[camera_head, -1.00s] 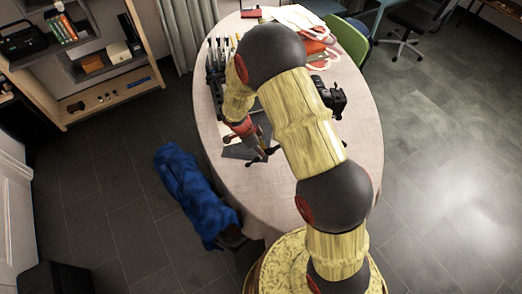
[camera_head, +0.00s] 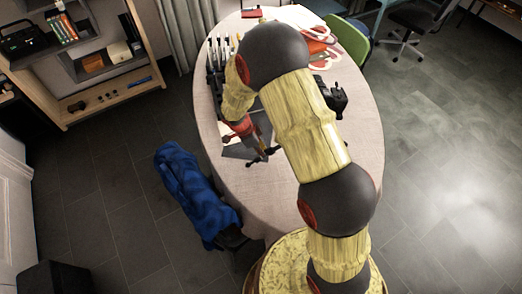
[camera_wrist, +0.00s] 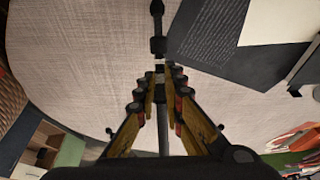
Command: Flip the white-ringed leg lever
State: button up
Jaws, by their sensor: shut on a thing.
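A thin dark tripod leg (camera_wrist: 157,18) runs down the middle of the wrist view, with a black collar (camera_wrist: 157,46) just beyond my fingertips. My gripper (camera_wrist: 160,75) is shut on a small dark part of this leg. A grey stretch of rod (camera_wrist: 163,132) shows between the fingers. In the head view my gripper (camera_head: 262,150) is low over the table's left side, with small black tripod parts around it; my arm hides much of the rest.
The oval cloth-covered table (camera_head: 362,135) has dark printed sheets (camera_wrist: 215,35) by the leg. A black device (camera_head: 336,97) stands right of my arm, and upright tools (camera_head: 216,60) stand at the far left edge. A blue cloth (camera_head: 190,190) hangs beside the table.

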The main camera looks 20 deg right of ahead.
jog(key=shift+w+r, duration=0.25)
jog(key=shift+r, duration=0.3)
jog(key=shift+a, duration=0.1)
grip_shut()
jog(key=shift+s+r+b, duration=0.1)
jog(key=shift+r+b, duration=0.1)
jog(key=shift+b, duration=0.1)
jog(key=shift+r, duration=0.3)
jog(key=shift+d+r+b, duration=0.5)
jog(key=shift+d+r, duration=0.1)
jog(key=shift+r, duration=0.25)
dwell(0.7)
jog(key=shift+s+d+r, duration=0.1)
jog(key=shift+d+r, duration=0.15)
jog(key=shift+d, duration=0.15)
dwell(0.3)
jog(key=shift+o, duration=0.2)
grip_release()
